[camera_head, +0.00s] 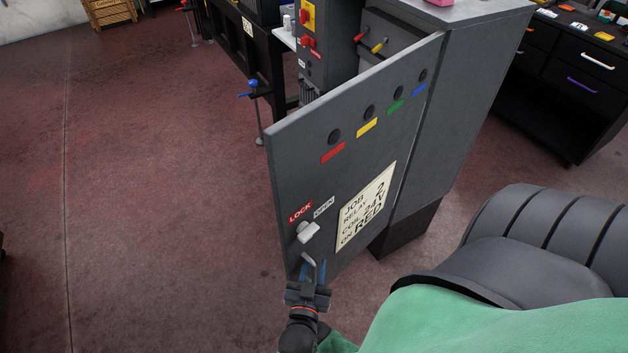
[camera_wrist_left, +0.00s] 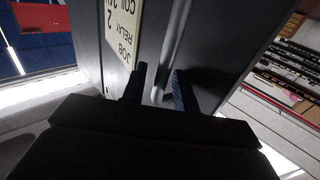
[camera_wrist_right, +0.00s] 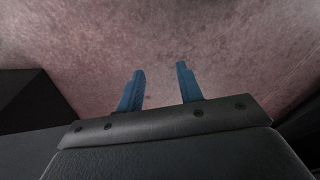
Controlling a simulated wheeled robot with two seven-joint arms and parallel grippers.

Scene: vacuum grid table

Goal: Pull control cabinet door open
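The grey control cabinet door (camera_head: 300,170) stands swung out from the cabinet body (camera_head: 470,90), joined along its right edge in the head view. It bears a white latch knob (camera_head: 308,231) under LOCK and OPEN labels, and a note (camera_head: 366,205). A pale metal handle (camera_head: 308,261) sits low near the door's free edge. My left gripper (camera_head: 313,270) is at this handle. In the left wrist view its fingers (camera_wrist_left: 157,85) stand apart on either side of the handle bar (camera_wrist_left: 174,50); firm contact cannot be told. My right gripper (camera_wrist_right: 160,82) is open and empty above the floor.
A dark drawer unit (camera_head: 575,75) stands at the right. The reddish floor (camera_head: 160,200) left of the door is clear.

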